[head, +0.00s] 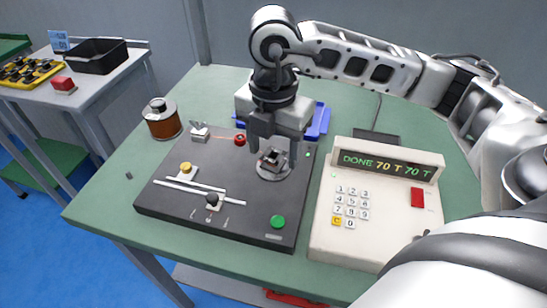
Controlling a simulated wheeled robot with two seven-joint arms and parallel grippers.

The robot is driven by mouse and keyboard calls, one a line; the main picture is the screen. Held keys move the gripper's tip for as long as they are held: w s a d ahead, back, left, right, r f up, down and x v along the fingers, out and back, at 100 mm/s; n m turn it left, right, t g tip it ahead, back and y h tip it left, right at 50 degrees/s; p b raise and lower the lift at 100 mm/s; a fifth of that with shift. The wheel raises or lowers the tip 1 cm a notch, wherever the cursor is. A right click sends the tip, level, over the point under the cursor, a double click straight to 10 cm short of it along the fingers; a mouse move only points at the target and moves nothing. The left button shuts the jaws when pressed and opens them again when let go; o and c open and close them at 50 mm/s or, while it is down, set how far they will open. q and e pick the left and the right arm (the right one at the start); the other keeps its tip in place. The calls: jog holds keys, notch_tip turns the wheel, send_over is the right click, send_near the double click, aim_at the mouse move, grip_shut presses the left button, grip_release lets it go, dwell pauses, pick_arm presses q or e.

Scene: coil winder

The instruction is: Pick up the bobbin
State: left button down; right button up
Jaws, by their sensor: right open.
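The bobbin (272,157), a small dark square piece with a reddish winding, sits on the round grey plate (270,175) of the black winder (190,217). My right gripper (273,150) points straight down over the plate, its jaws open with the fingers around the bobbin. The fingers partly cover the bobbin, and I cannot tell whether they touch it. The counter box (325,235) to the right reads "DONE 70 T 70 T". My left gripper is not in view.
A copper wire spool (162,123) and a small metal clamp (199,131) stand behind the winder. A blue tray (321,121) lies partly behind my right gripper.

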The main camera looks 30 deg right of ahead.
jog(key=shift+f, duration=0.6)
jog(key=c, duration=1.1)
jog(key=shift+r, duration=0.55)
notch_tip(320, 180, up, 2)
jog(key=shift+a+r, duration=0.1)
jog(key=shift+r, duration=0.1)
jog(key=s+a+r, duration=0.1)
jog(key=a+r, duration=0.2)
jog(key=a, duration=0.1)
jog(key=s+a+r+p, duration=0.1)
jog(key=a+r, duration=0.2)
jog(key=a, duration=0.2)
jog(key=s+a+r, duration=0.1)
jog(key=a+r, duration=0.2)
jog(key=a, duration=0.1)
jog(key=shift+a+r, duration=0.3)
